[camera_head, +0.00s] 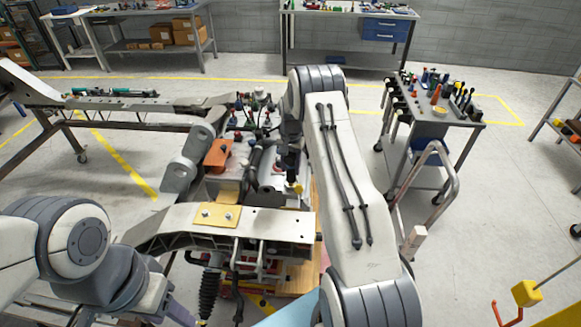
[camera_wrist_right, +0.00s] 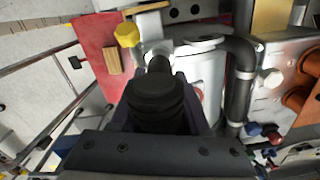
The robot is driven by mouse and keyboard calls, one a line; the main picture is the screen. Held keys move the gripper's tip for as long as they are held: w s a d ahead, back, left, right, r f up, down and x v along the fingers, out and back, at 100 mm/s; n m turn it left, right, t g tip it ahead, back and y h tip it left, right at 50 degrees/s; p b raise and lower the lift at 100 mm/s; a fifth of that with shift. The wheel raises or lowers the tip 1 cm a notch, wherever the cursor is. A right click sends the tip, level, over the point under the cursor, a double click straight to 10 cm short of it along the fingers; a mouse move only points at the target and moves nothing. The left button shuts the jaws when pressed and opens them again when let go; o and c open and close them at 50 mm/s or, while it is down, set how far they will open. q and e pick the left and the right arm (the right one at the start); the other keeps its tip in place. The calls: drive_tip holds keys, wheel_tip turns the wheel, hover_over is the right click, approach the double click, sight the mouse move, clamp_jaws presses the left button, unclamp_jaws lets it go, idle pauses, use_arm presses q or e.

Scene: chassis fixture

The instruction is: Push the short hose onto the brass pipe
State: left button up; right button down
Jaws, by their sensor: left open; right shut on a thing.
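The short hose (camera_wrist_right: 158,92) is black and ribbed. In the right wrist view it sits between the dark fingers of my right gripper (camera_wrist_right: 158,112), which is shut on it. A narrower dark end of the hose points toward a grey metal housing (camera_wrist_right: 190,68). I cannot clearly make out the brass pipe; the hose and fingers may hide it. In the head view my right gripper (camera_head: 291,160) is small and partly covered by its arm, above the chassis (camera_head: 270,222). My left gripper (camera_head: 184,310) is open at the lower edge, left of the chassis front, and partly cut off.
A yellow cap (camera_wrist_right: 127,34) is close to the hose's left. A tool cart (camera_head: 440,112) stands at the right. Benches line the back, with open floor between.

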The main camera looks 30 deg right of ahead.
sight(291, 174)
idle(0.4)
drive_tip(key=shift+f+b, duration=1.05)
drive_tip(key=shift+f, duration=0.3)
drive_tip(key=shift+f+b, duration=0.4)
drive_tip(key=shift+f, duration=0.2)
drive_tip(key=shift+c, duration=1.5)
unclamp_jaws()
drive_tip(key=shift+r, duration=0.1)
drive_tip(key=shift+r+p, duration=1.75)
drive_tip(key=shift+r, duration=1.25)
